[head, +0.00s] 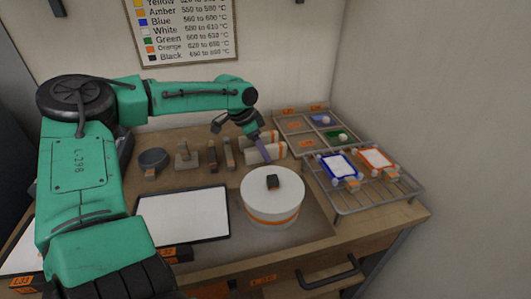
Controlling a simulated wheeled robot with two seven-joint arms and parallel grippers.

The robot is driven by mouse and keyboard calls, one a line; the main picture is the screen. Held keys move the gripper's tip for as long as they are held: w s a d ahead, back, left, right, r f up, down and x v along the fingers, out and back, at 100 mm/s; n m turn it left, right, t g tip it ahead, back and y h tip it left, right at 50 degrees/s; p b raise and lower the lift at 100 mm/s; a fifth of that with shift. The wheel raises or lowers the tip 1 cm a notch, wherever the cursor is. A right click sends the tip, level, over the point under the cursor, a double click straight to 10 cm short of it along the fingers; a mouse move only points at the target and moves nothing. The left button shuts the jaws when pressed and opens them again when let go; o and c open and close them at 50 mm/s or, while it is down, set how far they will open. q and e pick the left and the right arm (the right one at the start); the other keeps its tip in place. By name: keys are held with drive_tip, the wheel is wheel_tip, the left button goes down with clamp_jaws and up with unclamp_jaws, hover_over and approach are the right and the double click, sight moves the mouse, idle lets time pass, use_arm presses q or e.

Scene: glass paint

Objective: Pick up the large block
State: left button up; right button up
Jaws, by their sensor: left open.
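My left gripper (264,150) reaches in from the left on a green arm. It points down, with a narrow purple finger showing, and is open. Its tip is in front of the pale blocks with orange bands (276,149) at the back of the table; I cannot tell whether it touches them. Two small upright blocks (228,152) stand left of it, beside a grey stand-like piece (187,157). Which one is the large block is not clear from the picture. My right gripper is not in view.
A round white kiln (272,205) with an orange band and black top handle stands in front of the gripper. A white panel (183,216) lies left of it. A wire rack (384,193) with framed tiles and a divided tray (295,125) are right. A dark bowl (153,159) stands left.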

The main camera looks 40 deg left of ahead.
use_arm(q)
drive_tip(key=shift+w+d+f, duration=0.1)
drive_tip(key=shift+w+f, duration=0.15)
drive_tip(key=shift+f, duration=0.25)
clamp_jaws()
drive_tip(key=shift+r, duration=0.1)
wheel_tip(320, 180, up, 23)
drive_tip(key=p, duration=0.7)
wheel_tip(320, 180, up, 5)
drive_tip(key=p, duration=0.7)
drive_tip(key=shift+p, duration=0.35)
